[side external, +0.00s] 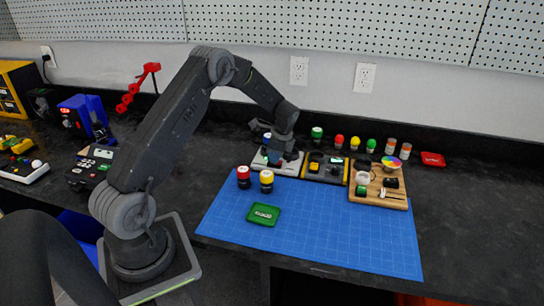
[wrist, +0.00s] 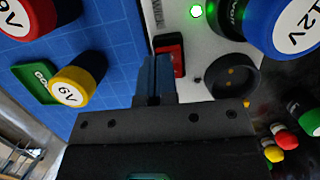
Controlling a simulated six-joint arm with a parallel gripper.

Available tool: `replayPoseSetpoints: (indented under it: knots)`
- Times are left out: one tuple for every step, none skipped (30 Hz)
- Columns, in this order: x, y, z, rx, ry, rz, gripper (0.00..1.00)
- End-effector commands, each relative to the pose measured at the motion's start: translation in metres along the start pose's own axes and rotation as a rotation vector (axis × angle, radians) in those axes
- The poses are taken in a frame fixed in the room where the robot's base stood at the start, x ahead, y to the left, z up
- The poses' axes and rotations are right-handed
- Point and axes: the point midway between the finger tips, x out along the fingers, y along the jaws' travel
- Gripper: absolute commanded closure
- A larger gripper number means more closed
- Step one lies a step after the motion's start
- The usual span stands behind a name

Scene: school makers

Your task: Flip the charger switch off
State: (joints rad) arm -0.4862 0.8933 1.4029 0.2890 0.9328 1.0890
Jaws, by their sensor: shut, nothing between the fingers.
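The charger's white panel (wrist: 205,48) fills the upper middle of the wrist view. It carries a red switch (wrist: 170,55) in a black frame, a lit green light (wrist: 195,11) and an empty round black socket (wrist: 232,75). A blue-capped 12V battery (wrist: 295,25) stands at the upper right. My gripper (wrist: 156,62) is shut and empty, with its fingertips close beside the switch; I cannot tell if they touch it. In the side view my gripper (side external: 274,158) is down over the charger (side external: 290,168) and hides most of the switch area.
A blue cutting mat (side external: 320,235) lies in front, with a red-capped battery (side external: 243,177), a yellow-capped battery (side external: 266,180) and a green tray (side external: 263,214) on or near it. To the right are a grey-yellow device (side external: 325,168) and a wooden board (side external: 395,202) with small parts.

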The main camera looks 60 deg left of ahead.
Motion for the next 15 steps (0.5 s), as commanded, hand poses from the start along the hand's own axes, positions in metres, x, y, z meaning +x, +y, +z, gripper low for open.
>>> replayPoseSetpoints:
  knots:
    - [0.006,0.005,-0.003,0.006,-0.001,0.015,1.0]
    - [0.006,0.005,-0.003,0.006,-0.001,0.016,1.0]
    - [0.006,0.005,-0.003,0.006,-0.001,0.016,1.0]
    - [0.006,0.005,-0.003,0.006,-0.001,0.016,1.0]
    - [0.006,0.005,-0.003,0.006,-0.001,0.016,1.0]
    - [0.004,0.005,-0.003,0.006,-0.001,0.016,1.0]
    - [0.003,0.005,-0.004,0.006,-0.001,0.016,1.0]
    - [0.0,0.005,-0.004,0.006,-0.001,0.015,1.0]
    - [-0.004,0.004,-0.004,0.006,-0.001,0.013,1.0]
    - [-0.009,0.004,-0.005,0.005,-0.001,0.012,1.0]
    - [-0.014,0.004,-0.005,0.005,0.0,0.009,1.0]
    - [-0.022,0.003,-0.006,0.005,0.001,0.005,1.0]
    - [-0.029,0.002,-0.007,0.004,0.001,0.003,1.0]
    - [-0.035,0.001,-0.007,0.004,0.002,0.0,1.0]
    - [-0.045,0.001,-0.008,0.003,0.002,-0.002,1.0]
